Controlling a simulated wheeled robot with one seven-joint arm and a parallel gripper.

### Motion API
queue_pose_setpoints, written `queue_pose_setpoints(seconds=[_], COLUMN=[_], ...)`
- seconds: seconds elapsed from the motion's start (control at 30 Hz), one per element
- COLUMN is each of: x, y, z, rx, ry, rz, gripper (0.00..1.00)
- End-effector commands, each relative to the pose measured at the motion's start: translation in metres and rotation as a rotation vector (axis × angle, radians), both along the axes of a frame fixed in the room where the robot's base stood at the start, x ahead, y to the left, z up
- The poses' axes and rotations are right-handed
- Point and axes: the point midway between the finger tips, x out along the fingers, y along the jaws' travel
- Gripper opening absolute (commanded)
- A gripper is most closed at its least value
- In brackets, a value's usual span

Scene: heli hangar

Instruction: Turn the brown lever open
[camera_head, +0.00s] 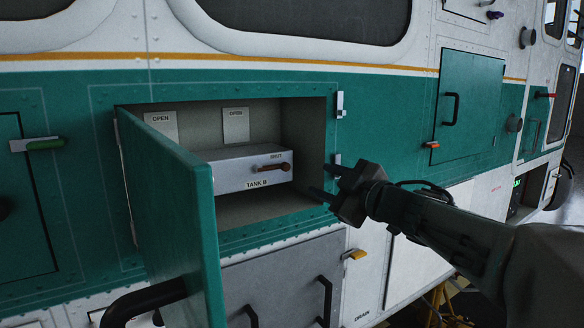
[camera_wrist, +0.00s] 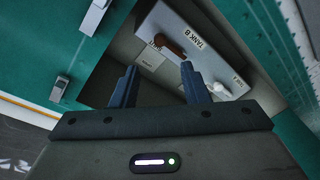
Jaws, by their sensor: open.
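The brown lever (camera_head: 274,168) is on the front of a grey box labelled TANK B (camera_head: 228,176), inside an open compartment. Its handle lies about level and points right in the head view. In the wrist view the brown lever (camera_wrist: 171,45) shows beyond my fingertips, near the TANK B label. My gripper (camera_head: 326,181) is open and empty at the right edge of the compartment opening, apart from the lever. In the wrist view my gripper (camera_wrist: 158,72) has its two fingers spread toward the box.
The green compartment door (camera_head: 175,220) is swung open on the left and hides part of the opening. Two labels (camera_head: 236,125) are on the back wall. A white handle (camera_wrist: 228,90) shows on the box in the wrist view. Grey panels with black handles (camera_head: 325,300) lie below.

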Motion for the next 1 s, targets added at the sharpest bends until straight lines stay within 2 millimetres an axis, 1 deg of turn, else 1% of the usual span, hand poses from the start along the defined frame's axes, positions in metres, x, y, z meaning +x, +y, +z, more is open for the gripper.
queue_pose_setpoints(seconds=[0.03,0.3,0.5,0.7,1.0], x=[0.008,0.052,0.077,0.088,0.090], y=[0.008,0.046,0.066,0.076,0.077], z=[0.000,0.000,0.001,0.000,0.000], rx=[-0.001,0.000,0.000,0.000,0.000], ry=[0.003,0.003,0.002,0.000,0.001], rz=[0.003,0.002,0.000,-0.001,-0.002], gripper=[0.41,0.41,0.41,0.41,0.41])
